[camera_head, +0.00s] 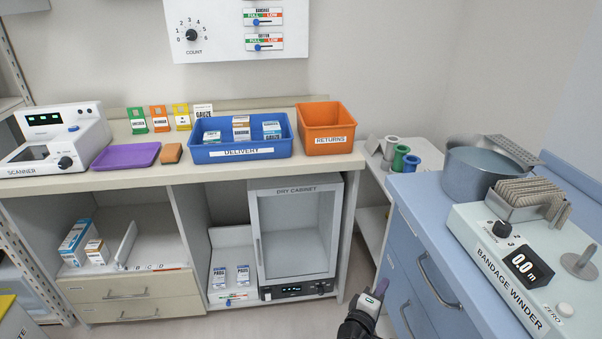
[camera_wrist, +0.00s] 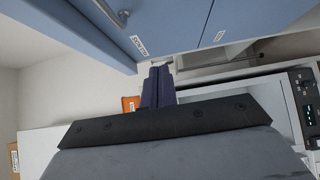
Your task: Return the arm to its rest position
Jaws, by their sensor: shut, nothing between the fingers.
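My gripper (camera_head: 377,291) shows at the bottom of the head view, right of centre, in front of the gap between the wooden counter and the blue cabinet. In the wrist view its two dark fingers (camera_wrist: 158,86) lie side by side, shut and empty. Most of my arm is outside the head view. The gripper appears clear of the furniture around it.
The counter (camera_head: 225,172) holds a blue delivery bin (camera_head: 285,150) and an orange returns bin (camera_head: 330,147). A drying cabinet (camera_head: 295,238) stands below. The blue cabinet (camera_head: 402,290) with the bandage winder (camera_head: 468,225) is close on the right.

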